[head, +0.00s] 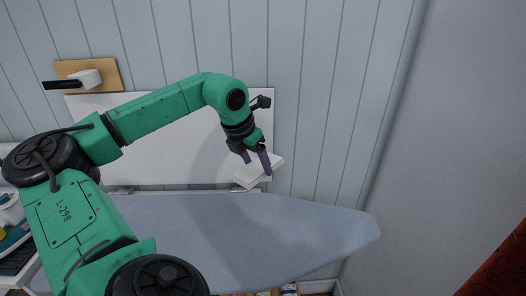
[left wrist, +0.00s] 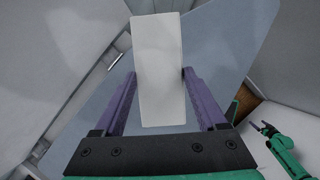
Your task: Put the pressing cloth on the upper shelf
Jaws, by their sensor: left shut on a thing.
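The pressing cloth (head: 252,178) is a flat white folded piece, held tilted above the ironing board in the head view. My left gripper (head: 257,161) is shut on it, with its purple fingers on either side of the cloth. In the left wrist view the cloth (left wrist: 158,65) stands out as a pale rectangle between the fingers of the left gripper (left wrist: 160,100). A small dark gripper on a green arm, my right gripper (left wrist: 266,129), shows at the right of that view, too small to judge its jaws. I cannot make out the upper shelf for certain.
A blue-grey ironing board (head: 300,235) spans the lower middle. A white panel (head: 190,155) stands behind it against the panelled wall. A wooden plate (head: 110,72) with a white and black fitting is at upper left. A red item (head: 500,265) is at lower right.

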